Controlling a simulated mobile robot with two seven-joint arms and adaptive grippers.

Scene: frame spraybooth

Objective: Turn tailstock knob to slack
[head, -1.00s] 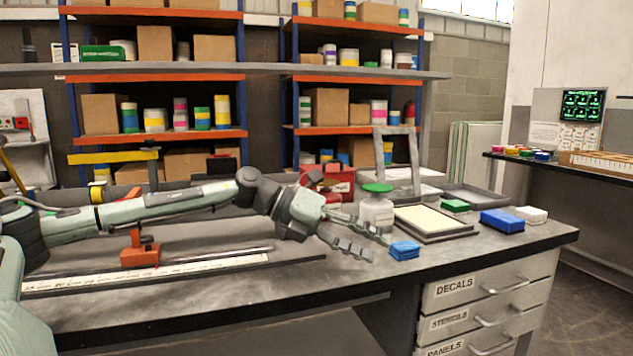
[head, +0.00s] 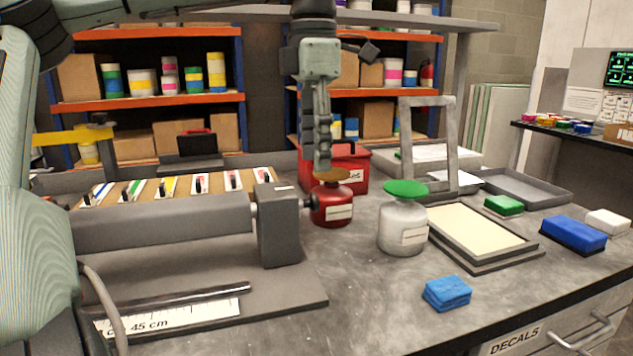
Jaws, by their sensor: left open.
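The tailstock (head: 281,228) looks like a dark grey upright block on a grey base plate, at the right end of a long grey cylinder (head: 165,217). A small dark knob-like part with a short stem (head: 306,203) sticks out of its right side. I cannot tell its turned position. My left gripper (head: 322,166) points straight down, open, with its fingers seen nearly edge-on. It appears above and slightly right of the knob, in front of or over the brown-lidded red jar (head: 332,212). I see no contact with the knob. My right gripper is out of view.
A white jar with a green lid (head: 402,232) stands right of the red jar. A red box (head: 350,168) is behind. A blue cloth (head: 447,293), a framed screen (head: 480,235) and a blue block (head: 572,233) lie to the right. The front middle of the bench is clear.

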